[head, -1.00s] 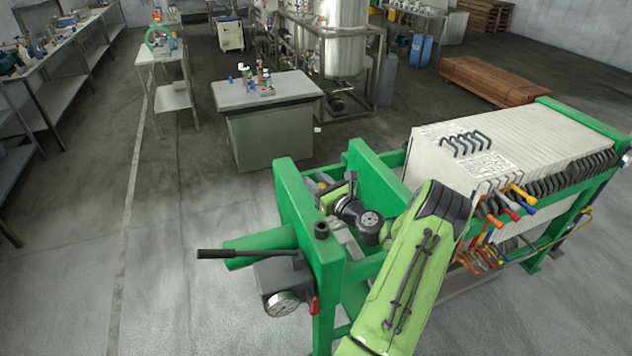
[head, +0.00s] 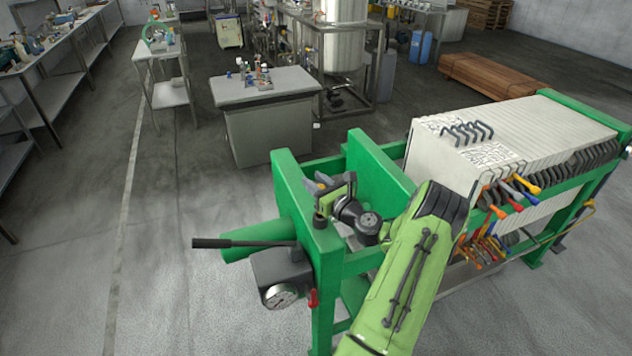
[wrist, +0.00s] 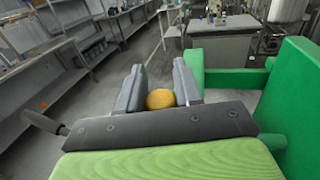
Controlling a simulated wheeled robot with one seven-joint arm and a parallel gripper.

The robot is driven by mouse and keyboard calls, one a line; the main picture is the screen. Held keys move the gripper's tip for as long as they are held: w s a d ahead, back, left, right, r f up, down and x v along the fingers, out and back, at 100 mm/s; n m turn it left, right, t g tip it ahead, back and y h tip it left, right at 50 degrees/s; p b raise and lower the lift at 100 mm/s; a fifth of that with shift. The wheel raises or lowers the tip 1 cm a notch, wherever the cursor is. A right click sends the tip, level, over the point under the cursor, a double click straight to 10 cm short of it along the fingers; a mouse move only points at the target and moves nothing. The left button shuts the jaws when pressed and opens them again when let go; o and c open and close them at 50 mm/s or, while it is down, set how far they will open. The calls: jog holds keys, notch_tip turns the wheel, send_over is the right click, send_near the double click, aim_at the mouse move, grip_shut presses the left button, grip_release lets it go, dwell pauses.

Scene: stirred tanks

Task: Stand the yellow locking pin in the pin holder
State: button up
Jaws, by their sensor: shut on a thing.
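My gripper (wrist: 158,86) is shut on the yellow locking pin (wrist: 160,99). Only the pin's rounded yellow end shows between the two grey fingers in the wrist view; the rest is hidden. A short dark round fitting (head: 320,221) stands on that plate's near corner, just below my gripper. I cannot tell whether it is the pin holder.
The green press frame (head: 287,175) and a second green plate (head: 375,160) flank my wrist. A black lever (head: 240,243) and a gauge (head: 280,296) stick out at the left. White filter plates (head: 520,135) fill the right. Floor to the left is clear.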

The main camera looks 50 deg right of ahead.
jog(key=shift+f+b, duration=1.2)
jog(key=shift+f, duration=0.75)
jog(key=o, duration=1.1)
jog(key=b+v, duration=0.1)
jog(key=v, duration=1.4)
jog(key=shift+s, duration=0.4)
